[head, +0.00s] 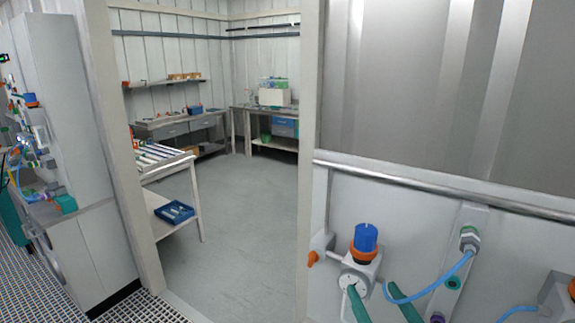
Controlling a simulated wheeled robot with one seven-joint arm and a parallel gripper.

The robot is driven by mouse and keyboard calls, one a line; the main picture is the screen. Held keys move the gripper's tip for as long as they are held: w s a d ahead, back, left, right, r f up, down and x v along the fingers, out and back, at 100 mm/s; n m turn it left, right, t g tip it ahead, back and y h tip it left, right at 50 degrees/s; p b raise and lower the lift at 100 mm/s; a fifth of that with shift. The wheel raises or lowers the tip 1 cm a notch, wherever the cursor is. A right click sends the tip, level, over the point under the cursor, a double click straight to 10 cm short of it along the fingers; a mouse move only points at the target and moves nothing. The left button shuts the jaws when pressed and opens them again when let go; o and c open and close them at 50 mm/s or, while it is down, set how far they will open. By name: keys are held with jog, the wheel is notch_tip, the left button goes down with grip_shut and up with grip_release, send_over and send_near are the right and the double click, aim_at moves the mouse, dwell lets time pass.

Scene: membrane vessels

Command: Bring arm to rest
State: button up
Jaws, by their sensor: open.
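My arm and my gripper are not in the head view, so I cannot see how the arm is posed. A white wall panel (400,225) is close on the right, with a valve fitting with a blue knob (366,238) and an orange collar at its bottom. Two teal tube-like parts (405,300) show below that fitting, cut off by the lower edge of the picture. A light blue hose (440,282) curves up from there to a grey connector (468,240).
A doorway opens onto a room with clear grey floor (235,215). Inside are a table with a blue tray (174,212), and workbenches (272,110) at the back. A tall white cabinet (62,100) with hoses and fittings stands left. A metal rail (440,185) crosses the right.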

jog(key=s+a+f+m+g+h, duration=0.1)
jog(key=s+a+f, duration=0.3)
jog(key=f, duration=0.4)
jog(key=s+a+f+m+h, duration=0.2)
jog(key=s+a+f, duration=0.15)
jog(key=f, duration=0.45)
jog(key=s+a+f+m+g+h, duration=0.1)
jog(key=s+a+f, duration=0.25)
jog(key=f, duration=0.45)
jog(key=s+a+f+n+y, duration=0.1)
jog(key=s+a, duration=0.3)
jog(key=s, duration=0.8)
jog(key=s+a+f+n, duration=0.1)
jog(key=s+a, duration=0.4)
jog(key=s, duration=0.7)
jog(key=shift+s+a+f+n+y, duration=0.15)
jog(key=shift+s+n+y, duration=0.2)
jog(key=shift+n, duration=0.55)
